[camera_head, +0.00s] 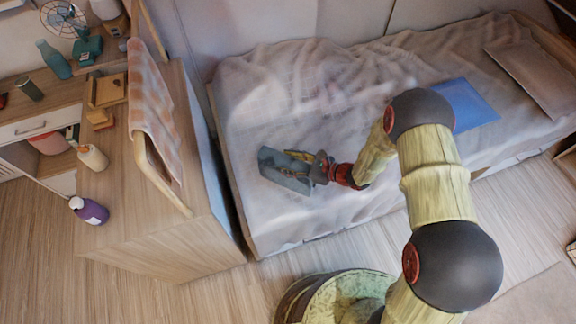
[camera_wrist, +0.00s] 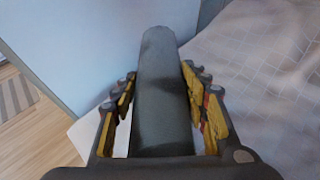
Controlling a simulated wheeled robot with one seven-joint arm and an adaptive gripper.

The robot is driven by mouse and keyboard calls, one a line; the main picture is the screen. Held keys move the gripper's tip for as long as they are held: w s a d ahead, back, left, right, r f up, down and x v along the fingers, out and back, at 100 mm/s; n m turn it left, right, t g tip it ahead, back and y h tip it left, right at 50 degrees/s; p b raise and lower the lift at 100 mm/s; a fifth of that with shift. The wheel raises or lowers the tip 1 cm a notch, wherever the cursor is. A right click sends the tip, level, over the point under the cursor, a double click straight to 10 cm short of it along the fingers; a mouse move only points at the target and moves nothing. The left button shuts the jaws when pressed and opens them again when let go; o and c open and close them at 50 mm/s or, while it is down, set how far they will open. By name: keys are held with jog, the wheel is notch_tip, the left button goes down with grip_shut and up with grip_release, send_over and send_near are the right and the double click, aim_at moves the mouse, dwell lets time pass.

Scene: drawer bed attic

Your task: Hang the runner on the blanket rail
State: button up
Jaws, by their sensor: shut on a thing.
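My gripper (camera_head: 312,168) is over the near left part of the bed, shut on a grey-green runner (camera_head: 283,172). In the wrist view the runner (camera_wrist: 163,85) looks like a long, narrow, folded strip between the fingers (camera_wrist: 162,115), running away from the palm. I cannot tell whether it touches the bed. The blanket rail (camera_head: 157,181) is a pale wooden bar frame on top of the wooden cabinet, left of my gripper and apart from it.
The bed (camera_head: 300,80) has a rumpled pale cover, with a flat blue piece (camera_head: 465,103) and a pillow (camera_head: 540,75) farther right. A purple bottle (camera_head: 89,211) and a cream bottle (camera_head: 93,157) stand left of the rail.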

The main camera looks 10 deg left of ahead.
jog(key=shift+f, duration=0.7)
jog(key=o, duration=1.6)
jog(key=shift+o, duration=0.2)
